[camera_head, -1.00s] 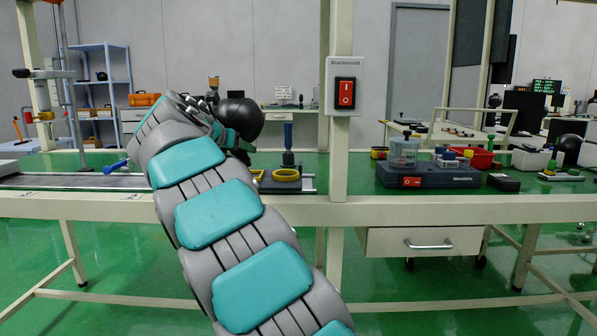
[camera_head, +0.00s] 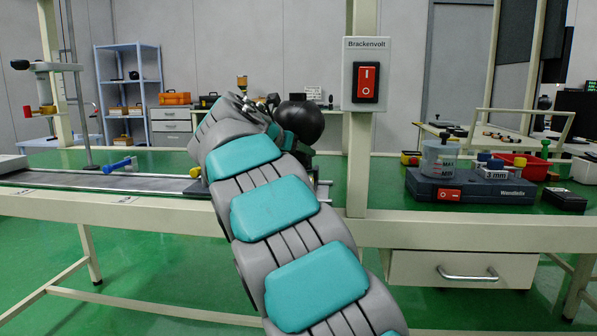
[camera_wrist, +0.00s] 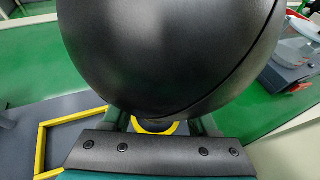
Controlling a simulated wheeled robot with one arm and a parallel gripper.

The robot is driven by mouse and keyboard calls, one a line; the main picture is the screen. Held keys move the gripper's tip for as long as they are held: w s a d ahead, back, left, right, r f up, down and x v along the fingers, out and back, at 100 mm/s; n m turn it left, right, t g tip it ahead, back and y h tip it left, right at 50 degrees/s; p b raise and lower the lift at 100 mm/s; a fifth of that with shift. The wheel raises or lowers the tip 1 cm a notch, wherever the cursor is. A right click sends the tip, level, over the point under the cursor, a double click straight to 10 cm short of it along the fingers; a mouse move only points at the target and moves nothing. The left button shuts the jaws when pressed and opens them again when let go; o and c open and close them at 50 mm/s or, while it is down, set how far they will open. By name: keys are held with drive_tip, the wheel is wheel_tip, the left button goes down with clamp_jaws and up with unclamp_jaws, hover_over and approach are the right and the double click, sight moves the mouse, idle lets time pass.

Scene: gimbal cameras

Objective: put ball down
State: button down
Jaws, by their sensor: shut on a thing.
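A black ball (camera_head: 300,124) is at the end of my arm in the head view, above the green bench top. In the wrist view the same ball (camera_wrist: 170,50) fills the upper middle, very close to the camera. My gripper (camera_head: 272,128) is shut on it; the fingers are mostly hidden behind the ball and the arm. Below the ball, the wrist view shows a yellow ring (camera_wrist: 168,128) partly covered by the ball, and a yellow square outline (camera_wrist: 42,140) on a grey surface to the left.
A post with a red switch (camera_head: 366,82) stands just right of the gripper. A dark device with a clear container (camera_head: 438,155) is further right. A blue-handled tool (camera_head: 118,165) lies on the grey track (camera_head: 95,181) at left. A drawer (camera_head: 460,268) hangs under the bench.

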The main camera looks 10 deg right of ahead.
drive_tip(key=shift+f+b, duration=0.6)
drive_tip(key=shift+f, duration=1.4)
drive_tip(key=shift+c, duration=0.9)
unclamp_jaws()
drive_tip(key=shift+r, duration=0.1)
drive_tip(key=p+v, duration=0.1)
drive_tip(key=v, duration=1.1)
drive_tip(key=shift+p, duration=0.4)
